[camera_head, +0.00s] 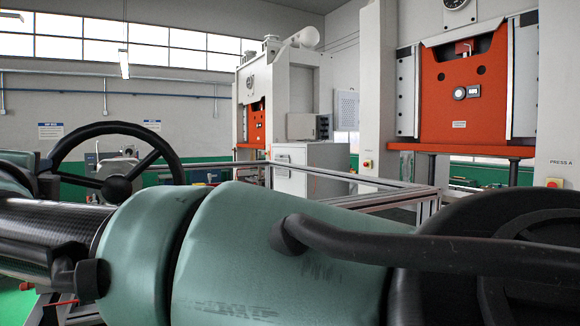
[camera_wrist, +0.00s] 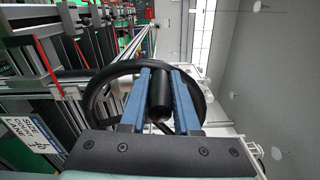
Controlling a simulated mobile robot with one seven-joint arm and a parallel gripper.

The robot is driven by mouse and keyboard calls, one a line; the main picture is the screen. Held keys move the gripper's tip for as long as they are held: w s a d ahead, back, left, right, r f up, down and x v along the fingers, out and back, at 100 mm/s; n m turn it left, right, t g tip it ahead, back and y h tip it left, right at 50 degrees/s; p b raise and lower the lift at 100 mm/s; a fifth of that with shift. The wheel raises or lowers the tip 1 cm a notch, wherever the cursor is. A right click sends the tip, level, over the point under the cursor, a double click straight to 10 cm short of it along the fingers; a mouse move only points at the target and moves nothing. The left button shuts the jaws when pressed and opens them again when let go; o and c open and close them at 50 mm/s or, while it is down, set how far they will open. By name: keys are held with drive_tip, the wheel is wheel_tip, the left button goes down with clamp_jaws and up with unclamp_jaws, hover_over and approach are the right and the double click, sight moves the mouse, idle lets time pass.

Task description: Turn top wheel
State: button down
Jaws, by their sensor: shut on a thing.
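The black wheel (camera_head: 117,188) has spokes and a hub and stands at the left in the head view, partly hidden behind my arm. In the wrist view the wheel (camera_wrist: 97,90) is a black ring around and behind the fingers. My gripper (camera_wrist: 162,75) has two blue fingers, one on each side of a black cylindrical handle (camera_wrist: 160,95) at the wheel. It is shut on this handle. The handle's far end and its join to the wheel are hard to make out. In the head view my arm hides the lower part of the wheel.
Metal rails (camera_head: 345,172) run behind my arm. An orange-fronted press (camera_head: 460,90) stands at the right and a white machine (camera_head: 290,80) at the middle back. In the wrist view a lettered sign (camera_wrist: 30,135) is at the left and a grey wall (camera_wrist: 265,80) at the right.

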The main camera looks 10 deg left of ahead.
idle(0.3)
drive_tip(key=c, duration=0.7)
unclamp_jaws()
drive_tip(key=shift+o, duration=0.2)
drive_tip(key=shift+d, duration=0.1)
